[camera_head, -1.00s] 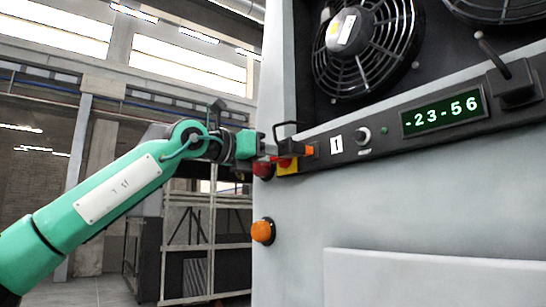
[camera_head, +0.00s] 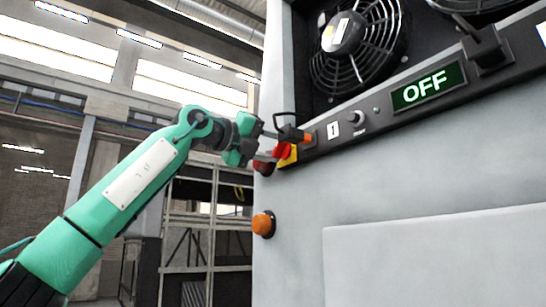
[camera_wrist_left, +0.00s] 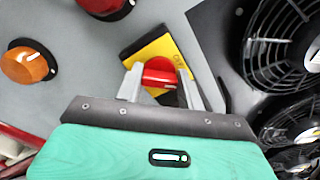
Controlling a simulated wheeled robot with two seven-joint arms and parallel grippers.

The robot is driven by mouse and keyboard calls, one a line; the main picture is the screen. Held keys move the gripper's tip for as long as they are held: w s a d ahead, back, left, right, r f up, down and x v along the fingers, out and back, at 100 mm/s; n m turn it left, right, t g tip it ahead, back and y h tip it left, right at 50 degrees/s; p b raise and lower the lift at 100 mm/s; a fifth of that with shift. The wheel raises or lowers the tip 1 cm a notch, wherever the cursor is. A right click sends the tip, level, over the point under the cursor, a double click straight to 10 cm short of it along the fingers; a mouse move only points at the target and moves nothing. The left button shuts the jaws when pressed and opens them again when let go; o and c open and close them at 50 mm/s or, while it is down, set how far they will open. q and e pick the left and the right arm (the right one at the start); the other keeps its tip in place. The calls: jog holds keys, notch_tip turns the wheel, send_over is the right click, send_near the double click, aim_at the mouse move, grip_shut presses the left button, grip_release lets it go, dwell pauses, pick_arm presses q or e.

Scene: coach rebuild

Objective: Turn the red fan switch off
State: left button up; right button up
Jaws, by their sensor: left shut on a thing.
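The red fan switch (camera_head: 283,150) sits on a yellow plate (camera_head: 290,159) at the left end of the black control strip. In the left wrist view the red switch (camera_wrist_left: 158,76) is a knob between my two grey fingers, on the yellow plate (camera_wrist_left: 152,50). My left gripper (camera_head: 270,155) is shut on it; the fingers (camera_wrist_left: 160,84) stand on either side of the knob. The display (camera_head: 429,87) on the strip reads OFF. My right gripper is not in view.
A dark red round lamp or button (camera_head: 262,166) and an orange one (camera_head: 263,224) sit near the cabinet's left edge. A black handle (camera_head: 289,127) stands out above the switch. A small knob (camera_head: 356,117) and a lever (camera_head: 484,46) are further right; a fan (camera_head: 357,45) is above.

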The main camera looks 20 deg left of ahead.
pick_arm(q)
jog(key=n+b, duration=0.1)
jog(key=n, duration=0.1)
jog(key=n+b, duration=0.1)
jog(key=n, duration=0.1)
jog(key=shift+f+n, duration=0.2)
jog(key=shift+n, duration=0.1)
jog(key=n+b, duration=0.1)
jog(key=n, duration=0.1)
jog(key=shift+a+n, duration=0.1)
jog(key=shift+n, duration=0.3)
jog(key=shift+n+b, duration=0.3)
jog(key=shift+n, duration=0.2)
jog(key=o, duration=1)
